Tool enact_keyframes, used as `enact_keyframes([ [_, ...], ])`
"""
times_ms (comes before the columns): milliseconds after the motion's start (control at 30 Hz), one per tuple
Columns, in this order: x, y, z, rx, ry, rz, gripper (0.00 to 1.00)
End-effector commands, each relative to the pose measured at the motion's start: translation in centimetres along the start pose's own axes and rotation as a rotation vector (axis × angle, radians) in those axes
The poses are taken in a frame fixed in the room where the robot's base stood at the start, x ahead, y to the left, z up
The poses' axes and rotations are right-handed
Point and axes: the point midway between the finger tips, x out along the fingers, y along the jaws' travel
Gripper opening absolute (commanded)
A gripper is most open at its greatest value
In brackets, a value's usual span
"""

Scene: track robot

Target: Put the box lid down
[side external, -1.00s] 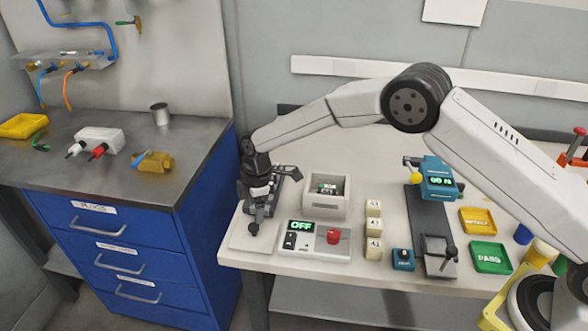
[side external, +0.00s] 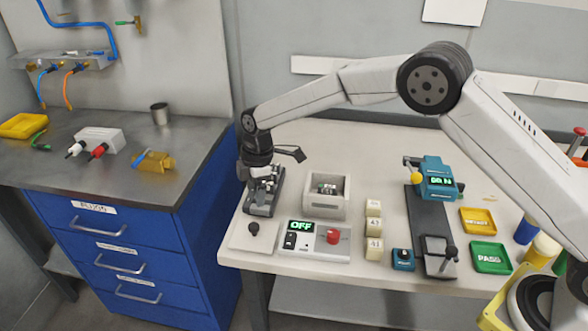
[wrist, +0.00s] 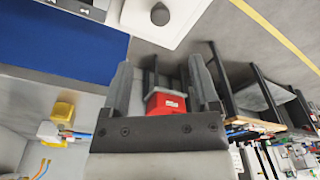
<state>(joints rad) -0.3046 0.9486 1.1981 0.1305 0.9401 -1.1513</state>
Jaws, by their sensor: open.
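The box lid is a flat pale plate (side external: 240,238) with a dark round knob (side external: 254,229) on top. It lies flat at the front left corner of the white table and also shows at the top of the wrist view (wrist: 183,22). The open grey box (side external: 312,200) stands to its right and rear, uncovered, with a small item with a green part (side external: 328,188) inside. My gripper (side external: 263,208) is open and empty, above and behind the lid, apart from the knob. In the wrist view its two fingers (wrist: 159,68) are spread with nothing between them.
A control panel (side external: 300,253) reading OFF, with a red button, sits right of the lid. Several pale blocks (side external: 374,226) and a blue clamp device (side external: 438,180) stand farther right. The blue cabinet (side external: 150,235) is close on the left. The table's rear middle is clear.

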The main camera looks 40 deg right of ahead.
Motion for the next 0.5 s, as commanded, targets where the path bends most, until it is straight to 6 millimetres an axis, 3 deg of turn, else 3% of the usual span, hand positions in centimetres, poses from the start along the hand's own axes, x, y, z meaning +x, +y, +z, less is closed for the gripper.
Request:
enact_keyframes([
  [267,-0.6,-0.2,0.8,0.043,-0.001,0.008,0.78],
  [500,-2.7,-1.6,4.1,0.222,-0.004,0.041,0.78],
])
